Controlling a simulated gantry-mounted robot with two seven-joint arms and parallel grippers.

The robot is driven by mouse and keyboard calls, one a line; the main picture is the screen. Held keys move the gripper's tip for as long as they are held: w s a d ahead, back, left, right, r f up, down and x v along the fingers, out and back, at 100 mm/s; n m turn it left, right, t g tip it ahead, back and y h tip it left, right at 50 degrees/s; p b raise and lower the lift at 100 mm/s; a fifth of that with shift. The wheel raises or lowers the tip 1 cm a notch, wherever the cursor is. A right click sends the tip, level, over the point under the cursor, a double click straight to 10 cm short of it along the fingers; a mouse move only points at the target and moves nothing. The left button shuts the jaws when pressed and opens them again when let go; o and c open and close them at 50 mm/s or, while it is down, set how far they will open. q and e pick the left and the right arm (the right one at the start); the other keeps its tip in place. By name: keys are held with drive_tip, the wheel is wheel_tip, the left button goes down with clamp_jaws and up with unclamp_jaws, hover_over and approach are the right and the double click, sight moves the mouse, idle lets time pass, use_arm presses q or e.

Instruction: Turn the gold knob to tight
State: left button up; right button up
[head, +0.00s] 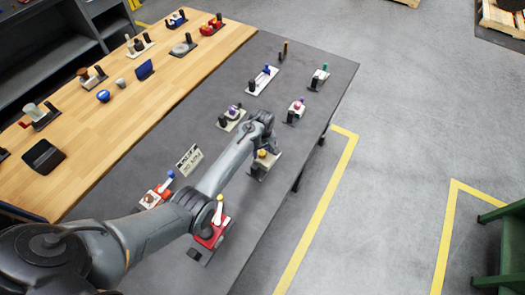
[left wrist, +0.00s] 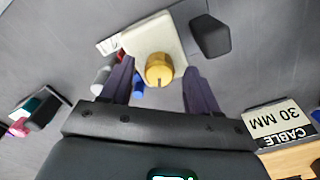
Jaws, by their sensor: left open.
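The gold knob (left wrist: 158,68) sits on a cream-white block in the left wrist view. In the head view the gold knob (head: 262,153) shows just below the end of my left arm, on the grey table. My left gripper (left wrist: 157,82) is open, with one dark finger on each side of the knob in the picture. I see gaps between the fingers and the knob, and cannot tell the height between them. In the head view my left gripper (head: 268,134) is small and partly hidden by its wrist. My right gripper is not in view.
A dark block (left wrist: 210,36) stands beside the cream-white block. A cable sign (head: 188,160) lies near my forearm. A red device with a pale yellow handle (head: 218,212) stands close by my arm. Several other small devices stand on the grey table (head: 320,140) and wooden table (head: 150,100).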

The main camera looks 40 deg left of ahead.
use_arm(q)
drive_tip(key=shift+f, duration=0.15)
drive_tip(key=shift+c, duration=0.2)
drive_tip(key=c, duration=1)
